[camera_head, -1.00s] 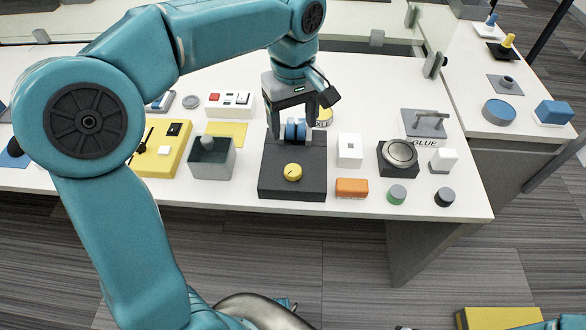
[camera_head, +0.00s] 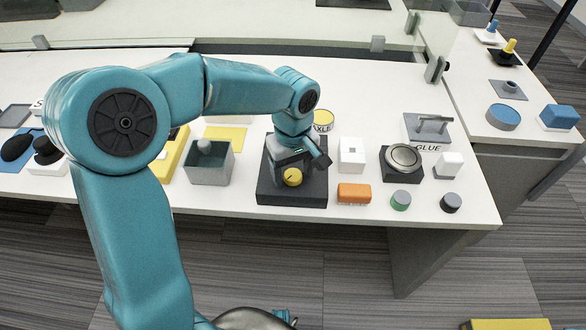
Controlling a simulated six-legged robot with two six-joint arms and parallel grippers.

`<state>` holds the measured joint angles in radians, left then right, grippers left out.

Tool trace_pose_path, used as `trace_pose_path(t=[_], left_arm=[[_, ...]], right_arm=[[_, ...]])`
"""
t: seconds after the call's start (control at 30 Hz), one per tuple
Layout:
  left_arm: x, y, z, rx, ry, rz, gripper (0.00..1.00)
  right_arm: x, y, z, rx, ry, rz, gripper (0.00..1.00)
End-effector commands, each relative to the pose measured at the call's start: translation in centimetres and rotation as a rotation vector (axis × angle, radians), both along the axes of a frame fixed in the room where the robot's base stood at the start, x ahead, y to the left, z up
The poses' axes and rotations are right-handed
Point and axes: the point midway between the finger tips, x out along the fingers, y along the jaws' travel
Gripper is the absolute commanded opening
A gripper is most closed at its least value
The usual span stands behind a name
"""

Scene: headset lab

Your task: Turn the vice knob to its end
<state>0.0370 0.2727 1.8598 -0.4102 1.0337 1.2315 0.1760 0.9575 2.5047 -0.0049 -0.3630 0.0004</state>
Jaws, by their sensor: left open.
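The vice (camera_head: 308,195) is a dark square block on the white table, in the middle of the head view. Its yellow round knob (camera_head: 292,177) with a dark mark faces me at the front of the block. My left gripper (camera_head: 291,172) is low over the vice, right behind and above the knob. It is open; I cannot tell whether its fingers touch the knob. The gripper hides the vice jaws and the blue piece between them.
A grey open box (camera_head: 208,170) stands left of the vice. An orange block (camera_head: 354,193) and a white box (camera_head: 351,154) stand close on its right. A round metal disc on a dark base (camera_head: 402,160) is further right. A yellow tin (camera_head: 323,121) is behind.

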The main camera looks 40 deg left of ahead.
Motion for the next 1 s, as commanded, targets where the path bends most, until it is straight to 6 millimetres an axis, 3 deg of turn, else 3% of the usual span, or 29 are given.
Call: trace_pose_path(t=[0.03,0.2,0.57,1.0], left_arm=[[0.0,0.0,0.0,0.0,0.0,0.0,0.69],[0.0,0.0,0.0,0.0,0.0,-0.001,0.13],[0.0,0.0,0.1,0.0,0.001,-0.043,0.13],[0.0,0.0,0.2,-0.001,0.002,-0.369,0.13]], right_arm=[[0.0,0.0,0.0,0.0,0.0,0.0,0.43],[0.0,0.0,0.0,0.0,0.0,0.0,0.43],[0.0,0.0,0.2,0.0,0.0,0.0,0.43],[0.0,0.0,1.3,0.0,0.0,0.0,0.43]])
